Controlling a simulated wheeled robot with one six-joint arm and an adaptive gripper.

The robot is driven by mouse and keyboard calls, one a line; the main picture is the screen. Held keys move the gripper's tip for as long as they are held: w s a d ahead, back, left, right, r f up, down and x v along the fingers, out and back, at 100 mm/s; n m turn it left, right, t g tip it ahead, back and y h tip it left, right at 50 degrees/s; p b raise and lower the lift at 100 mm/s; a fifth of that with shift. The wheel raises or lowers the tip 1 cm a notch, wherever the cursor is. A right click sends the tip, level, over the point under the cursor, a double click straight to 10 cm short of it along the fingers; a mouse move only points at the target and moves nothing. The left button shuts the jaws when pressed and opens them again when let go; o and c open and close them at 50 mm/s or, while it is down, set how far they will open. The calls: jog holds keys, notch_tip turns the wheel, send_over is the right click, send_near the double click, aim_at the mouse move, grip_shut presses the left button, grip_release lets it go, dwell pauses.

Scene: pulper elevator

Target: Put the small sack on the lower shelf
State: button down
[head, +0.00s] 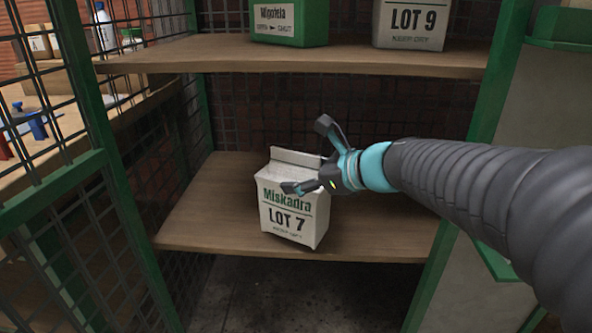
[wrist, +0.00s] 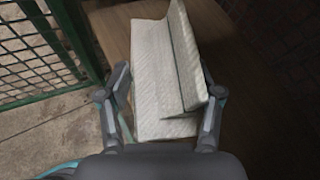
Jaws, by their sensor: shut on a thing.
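The small sack (head: 292,205) is white and box-shaped, with a folded top and the print "Miskadra LOT 7". In the head view it is at the lower shelf (head: 215,205), close to the front edge and slightly tilted. I cannot tell whether its base rests fully on the board. My gripper (head: 312,158) reaches in from the right and is shut on the sack, one finger across its front. In the wrist view the sack (wrist: 165,85) lies between the two fingers of my gripper (wrist: 160,105). Its printed face is hidden there.
The upper shelf (head: 350,58) holds a green "Migoheta" package (head: 290,22) and a "LOT 9" sack (head: 411,22). Green posts and mesh panels (head: 85,225) bound the left side. The lower shelf is clear on both sides of the sack. A workbench (head: 60,105) stands beyond the mesh.

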jog(key=w+f, duration=0.3)
jog(key=w, duration=1.5)
jog(key=shift+d+f+b, duration=0.15)
jog(key=shift+d+b, duration=0.15)
jog(key=shift+b, duration=0.05)
jog(key=shift+w, duration=0.1)
jog(key=shift+c, duration=1)
grip_release()
jog(key=shift+f, duration=0.1)
